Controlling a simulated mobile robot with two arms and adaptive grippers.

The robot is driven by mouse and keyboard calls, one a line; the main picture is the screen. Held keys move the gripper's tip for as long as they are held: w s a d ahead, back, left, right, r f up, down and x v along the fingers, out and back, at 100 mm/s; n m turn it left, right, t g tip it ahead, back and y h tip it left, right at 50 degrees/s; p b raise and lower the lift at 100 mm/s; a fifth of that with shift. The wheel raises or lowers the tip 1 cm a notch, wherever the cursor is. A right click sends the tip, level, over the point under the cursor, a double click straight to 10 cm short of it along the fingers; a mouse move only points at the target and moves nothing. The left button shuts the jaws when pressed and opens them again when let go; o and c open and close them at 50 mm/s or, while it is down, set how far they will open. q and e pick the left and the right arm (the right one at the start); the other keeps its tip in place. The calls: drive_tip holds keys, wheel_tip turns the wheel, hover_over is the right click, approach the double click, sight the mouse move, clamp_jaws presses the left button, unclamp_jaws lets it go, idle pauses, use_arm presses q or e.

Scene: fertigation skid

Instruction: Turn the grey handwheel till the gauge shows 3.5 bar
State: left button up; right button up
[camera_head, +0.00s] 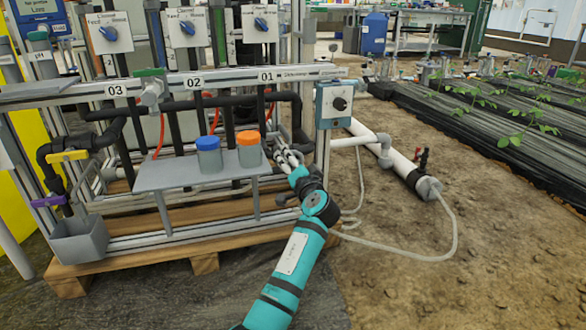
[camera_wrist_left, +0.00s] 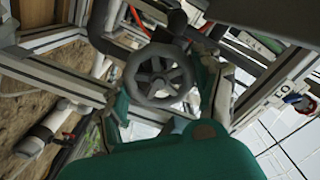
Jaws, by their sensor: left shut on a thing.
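The grey handwheel (camera_wrist_left: 158,77), a spoked ring, is in the middle of the left wrist view. My left gripper (camera_wrist_left: 163,88) has its teal fingers on either side of the wheel and is shut on its rim. In the head view my left arm reaches up from the bottom centre, and its gripper (camera_head: 288,157) is among the pipes at the right end of the skid. I cannot make out the wheel there. I see no readable pressure gauge in either view. My right gripper is not in view.
A grey shelf (camera_head: 170,175) carries a blue-capped jar (camera_head: 209,160) and an orange-capped jar (camera_head: 249,156), left of my gripper. A control box with a black knob (camera_head: 339,104) stands to the right. A clear hose (camera_head: 425,257) lies on the open soil.

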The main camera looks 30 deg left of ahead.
use_arm(q)
drive_tip(key=shift+f+n+b, duration=0.2)
drive_tip(key=shift+n+b, duration=0.2)
drive_tip(key=shift+n, duration=0.4)
drive_tip(key=o, duration=1.2)
drive_tip(key=shift+r, duration=0.1)
wheel_tip(320, 180, up, 10)
